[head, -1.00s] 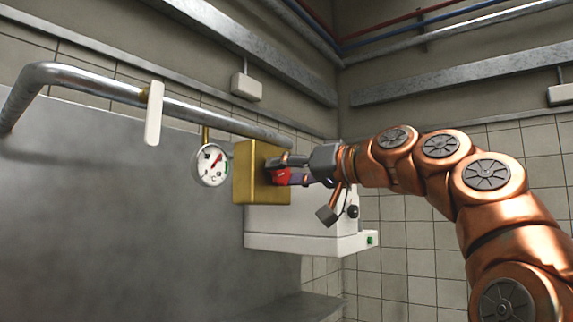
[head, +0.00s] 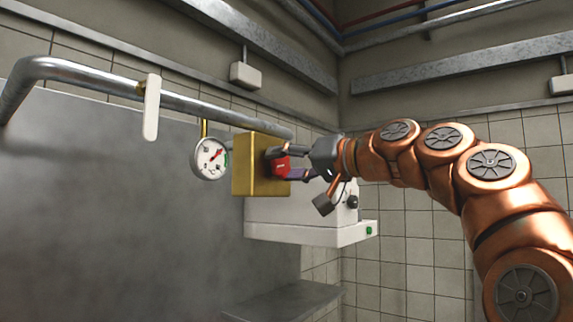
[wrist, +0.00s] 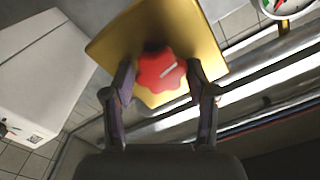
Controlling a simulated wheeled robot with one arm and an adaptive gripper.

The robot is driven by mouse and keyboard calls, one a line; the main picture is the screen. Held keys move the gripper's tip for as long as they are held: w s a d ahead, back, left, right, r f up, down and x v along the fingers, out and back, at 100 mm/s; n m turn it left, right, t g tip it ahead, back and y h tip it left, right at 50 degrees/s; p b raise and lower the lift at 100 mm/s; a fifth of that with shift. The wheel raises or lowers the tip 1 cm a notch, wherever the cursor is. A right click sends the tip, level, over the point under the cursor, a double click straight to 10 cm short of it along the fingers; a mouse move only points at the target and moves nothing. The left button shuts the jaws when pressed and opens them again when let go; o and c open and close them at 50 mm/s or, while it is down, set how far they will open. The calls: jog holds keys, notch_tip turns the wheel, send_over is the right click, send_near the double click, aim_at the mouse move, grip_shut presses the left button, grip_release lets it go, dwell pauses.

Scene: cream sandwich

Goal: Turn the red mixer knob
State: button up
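The red mixer knob (head: 281,168) sits on the right face of a brass-coloured box (head: 250,165). In the wrist view the lobed knob (wrist: 155,75) has a white line slanting up to the right. My gripper (head: 288,163) reaches in from the right with its fingers on either side of the knob. In the wrist view the gripper (wrist: 162,80) is open, with a narrow gap showing between each fingertip and the knob. The far ends of the fingertips are close to the box face.
A round gauge (head: 210,158) hangs left of the box, below a steel pipe (head: 75,69). A white lever (head: 151,108) hangs from the pipe. A white appliance (head: 295,233) stands behind and below the box.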

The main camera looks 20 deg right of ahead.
jog(key=shift+o, duration=1.3)
jog(key=shift+s, duration=0.1)
jog(key=v, duration=1.1)
jog(key=shift+s+d, duration=0.25)
jog(key=shift+s, duration=0.05)
